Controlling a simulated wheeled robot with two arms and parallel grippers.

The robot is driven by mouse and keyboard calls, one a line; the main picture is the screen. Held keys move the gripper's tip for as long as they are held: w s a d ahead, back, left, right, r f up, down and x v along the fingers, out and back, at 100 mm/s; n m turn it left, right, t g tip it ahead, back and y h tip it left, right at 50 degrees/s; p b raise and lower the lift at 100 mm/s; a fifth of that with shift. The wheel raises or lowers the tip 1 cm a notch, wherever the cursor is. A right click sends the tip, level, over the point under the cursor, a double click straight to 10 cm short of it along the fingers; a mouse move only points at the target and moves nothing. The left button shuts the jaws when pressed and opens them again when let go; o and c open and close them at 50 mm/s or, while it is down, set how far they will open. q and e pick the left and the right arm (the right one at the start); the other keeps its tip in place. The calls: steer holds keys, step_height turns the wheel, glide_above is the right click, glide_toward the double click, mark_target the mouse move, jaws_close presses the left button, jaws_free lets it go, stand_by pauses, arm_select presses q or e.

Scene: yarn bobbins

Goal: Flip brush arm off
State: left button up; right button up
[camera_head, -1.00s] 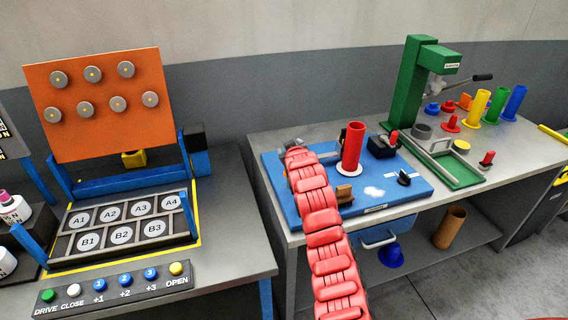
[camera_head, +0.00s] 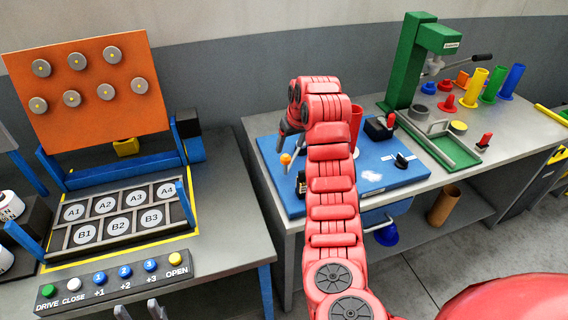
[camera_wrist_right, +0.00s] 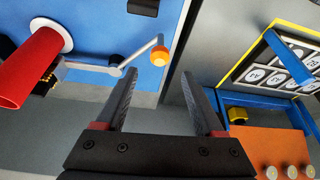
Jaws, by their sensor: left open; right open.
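The brush arm is a thin grey rod (camera_wrist_right: 138,58) with an orange-yellow knob (camera_wrist_right: 159,57) at its end, on the blue board (camera_head: 390,180). The knob also shows in the head view (camera_head: 286,159), at the board's left side. My right gripper (camera_wrist_right: 160,76) is open and empty; in the right wrist view the knob appears just beyond and between its fingertips. In the head view my right gripper (camera_head: 283,134) is partly hidden by its red arm. My left gripper (camera_head: 140,311) shows only its fingertips at the bottom edge, open and empty.
A red cylinder (camera_wrist_right: 28,68) stands on the board close to the rod. A black block with a red lever (camera_head: 379,129) is at the board's back. A green press (camera_head: 408,65) stands to the right. The button panel (camera_head: 115,279) lies left.

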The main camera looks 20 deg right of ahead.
mark_target(286, 156)
steer(key=p+x, duration=0.3)
steer(key=x, duration=0.7)
steer(key=shift+w+f+p, duration=0.15)
steer(key=shift+p, duration=0.15)
steer(key=shift+x, duration=0.85)
jaws_close()
